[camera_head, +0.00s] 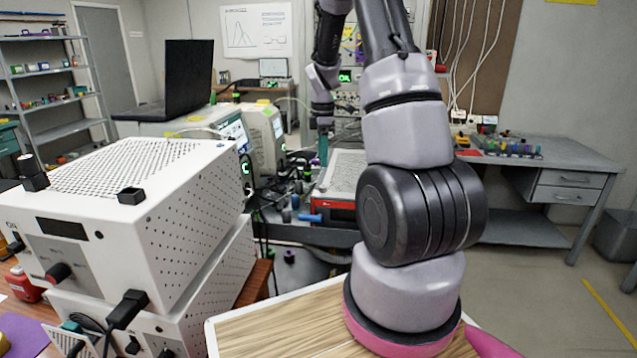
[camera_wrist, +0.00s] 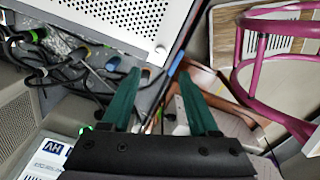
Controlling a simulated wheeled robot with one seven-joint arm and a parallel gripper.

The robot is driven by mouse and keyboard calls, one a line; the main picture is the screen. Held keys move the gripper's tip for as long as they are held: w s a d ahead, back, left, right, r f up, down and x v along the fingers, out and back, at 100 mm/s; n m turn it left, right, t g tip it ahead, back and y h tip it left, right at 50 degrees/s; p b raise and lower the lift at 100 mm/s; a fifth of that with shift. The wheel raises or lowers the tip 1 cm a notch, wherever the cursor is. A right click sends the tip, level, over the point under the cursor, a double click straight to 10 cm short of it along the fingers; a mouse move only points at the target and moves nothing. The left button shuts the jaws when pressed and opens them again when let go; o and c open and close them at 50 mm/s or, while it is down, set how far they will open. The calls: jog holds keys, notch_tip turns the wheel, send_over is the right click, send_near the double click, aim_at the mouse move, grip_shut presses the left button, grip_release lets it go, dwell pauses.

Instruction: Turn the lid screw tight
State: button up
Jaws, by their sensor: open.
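My gripper (camera_wrist: 158,72) has two green fingers spread apart with nothing between them. In the head view its green finger (camera_head: 323,150) hangs low at the back centre, beside a white instrument with a perforated top (camera_head: 347,170) and a red front. A large white box with a mesh top (camera_head: 150,165) stands at the left. It carries a tall black knob (camera_head: 34,180) and a low black one (camera_head: 131,196). I cannot tell which part is the lid screw.
A black laptop (camera_head: 190,75) stands behind the white box. Cables (camera_wrist: 50,60) and small tools clutter the bench around the gripper. A grey desk (camera_head: 530,165) stands at the right, with open floor (camera_head: 540,290) before it. A pink frame (camera_wrist: 245,75) shows in the wrist view.

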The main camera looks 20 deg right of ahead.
aim_at(323, 186)
notch_tip(323, 186, down, 10)
jog(key=shift+r, duration=0.1)
dwell(0.4)
jog(key=shift+w, duration=0.1)
grip_shut()
